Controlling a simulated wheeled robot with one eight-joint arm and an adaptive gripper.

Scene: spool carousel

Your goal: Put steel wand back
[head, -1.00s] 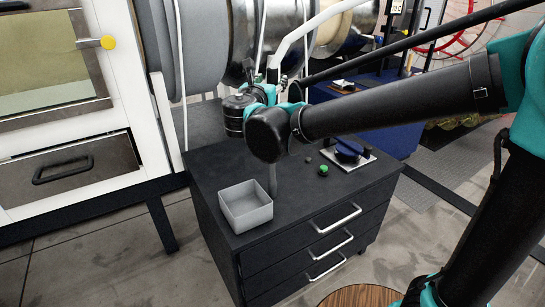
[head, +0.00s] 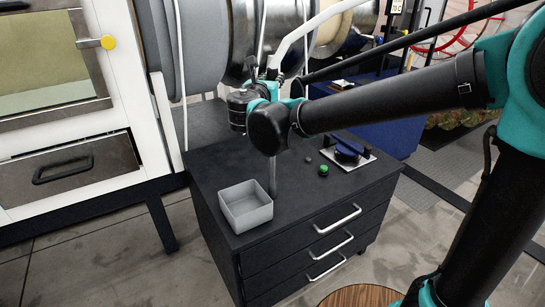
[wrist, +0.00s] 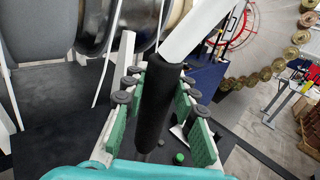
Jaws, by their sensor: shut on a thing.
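My gripper (wrist: 152,112) is shut on a black cylindrical grip between its green finger pads. A pale tube (wrist: 198,28) rises from the top of this grip, so I take the whole for the steel wand. In the head view the pale, bent tube (head: 312,27) runs up and right from my gripper (head: 272,82). My wrist hides much of the grip there. A thin grey rod (head: 272,176) shows below my wrist, above the dark cabinet top (head: 225,168); I cannot tell whether it belongs to the wand.
An open grey box (head: 246,207) stands at the cabinet's front left. A green knob (head: 323,169) and a dark blue item on a pale plate (head: 352,151) are to the right. A white frame (head: 163,120) stands left, large spools (head: 275,35) behind.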

